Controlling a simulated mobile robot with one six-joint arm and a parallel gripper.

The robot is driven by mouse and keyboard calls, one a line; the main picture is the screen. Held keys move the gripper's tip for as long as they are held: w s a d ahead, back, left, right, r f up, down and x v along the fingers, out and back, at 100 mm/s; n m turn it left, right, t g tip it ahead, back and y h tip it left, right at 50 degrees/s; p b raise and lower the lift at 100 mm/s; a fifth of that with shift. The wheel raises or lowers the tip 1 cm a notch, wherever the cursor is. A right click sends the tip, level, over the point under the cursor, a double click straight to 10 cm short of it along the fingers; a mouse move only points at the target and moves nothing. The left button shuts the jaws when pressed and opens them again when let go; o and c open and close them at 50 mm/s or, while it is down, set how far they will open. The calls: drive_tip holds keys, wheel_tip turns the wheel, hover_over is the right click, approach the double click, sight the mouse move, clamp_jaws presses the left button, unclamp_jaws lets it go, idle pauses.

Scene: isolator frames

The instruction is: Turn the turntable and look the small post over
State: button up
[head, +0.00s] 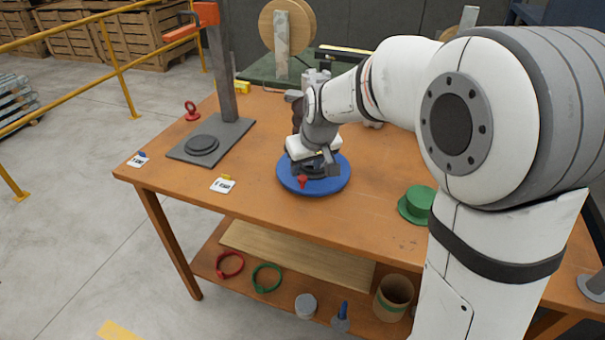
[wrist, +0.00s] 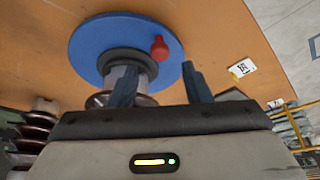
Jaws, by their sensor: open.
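The turntable is a round blue disc (head: 320,187) on the wooden table; it fills the upper middle of the wrist view (wrist: 88,45). A red knob (head: 302,181) stands near its rim and shows in the wrist view (wrist: 158,48) beyond the gap between my fingers. The small post, with a dark ring foot and grey metal end (wrist: 118,76), stands on the disc; my gripper hides most of it. My gripper (wrist: 160,82) is open over the disc, one finger overlapping the post in view. Whether it touches the post or knob, I cannot tell.
A grey stand (head: 212,139) with an upright column is left of the turntable. Labelled cards (head: 222,184) lie near the front edge. A green hat-shaped piece (head: 417,204) sits to the right. A brown ribbed stack (wrist: 38,122) shows at the wrist view's left. The table's front middle is clear.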

sight(302, 177)
drive_tip(key=x, duration=0.5)
clamp_jaws()
idle(0.4)
